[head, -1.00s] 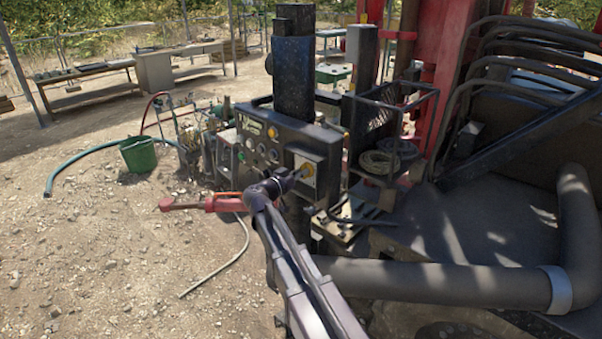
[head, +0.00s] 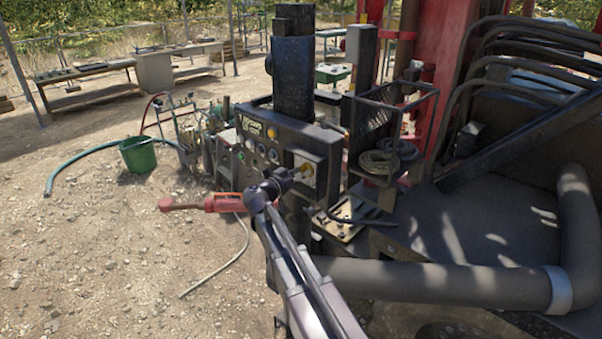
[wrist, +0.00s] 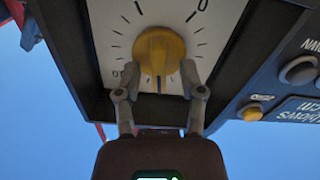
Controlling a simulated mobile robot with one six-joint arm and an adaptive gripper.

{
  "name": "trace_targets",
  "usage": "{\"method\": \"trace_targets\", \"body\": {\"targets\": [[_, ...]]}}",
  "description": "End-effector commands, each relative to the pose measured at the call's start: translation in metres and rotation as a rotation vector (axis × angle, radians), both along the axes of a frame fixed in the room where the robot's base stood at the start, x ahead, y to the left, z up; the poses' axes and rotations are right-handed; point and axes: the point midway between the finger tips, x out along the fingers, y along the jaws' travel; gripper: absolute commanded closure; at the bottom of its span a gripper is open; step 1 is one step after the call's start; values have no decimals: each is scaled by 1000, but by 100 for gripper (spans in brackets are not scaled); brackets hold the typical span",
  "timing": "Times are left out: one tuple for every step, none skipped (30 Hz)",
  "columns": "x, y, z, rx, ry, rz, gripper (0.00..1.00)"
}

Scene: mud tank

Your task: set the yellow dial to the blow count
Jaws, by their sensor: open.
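The yellow dial (wrist: 160,55) sits on a white scale plate (wrist: 118,22) with black tick marks, in a dark box on the control panel. In the wrist view a dark pointer line shows on the dial's lower part. My gripper (wrist: 158,78) is open, with one finger on each side of the dial's lower edge; I cannot tell whether the fingers touch it. In the head view the dial (head: 301,168) is partly hidden behind my gripper (head: 294,176). The numbers on the scale are only partly readable.
The control panel (head: 262,128) carries several other knobs and gauges left of the dial. A wire basket (head: 408,120) with coiled hose stands to the right. A thick grey pipe (head: 430,283) runs below right. A green bucket (head: 138,154) stands on open gravel at left.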

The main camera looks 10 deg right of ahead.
Motion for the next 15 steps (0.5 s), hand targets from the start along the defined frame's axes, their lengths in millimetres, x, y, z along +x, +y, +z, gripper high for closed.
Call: {"method": "trace_targets", "body": {"targets": [[-2,2,0,0,0,1,49],[-3,4,0,0,0,1,49],[-4,6,0,0,0,1,49],[-6,8,0,0,0,2,49],[-7,10,0,0,0,2,49],[-10,13,0,0,0,3,49],[-12,16,0,0,0,2,49],[-14,18,0,0,0,2,49],[-17,23,0,0,0,2,49],[-20,26,0,0,0,2,49],[-22,30,0,0,0,3,49],[-25,35,0,0,0,3,49],[-28,38,0,0,0,3,49],[-31,42,0,0,0,2,49],[-35,48,0,0,0,3,49]]}}
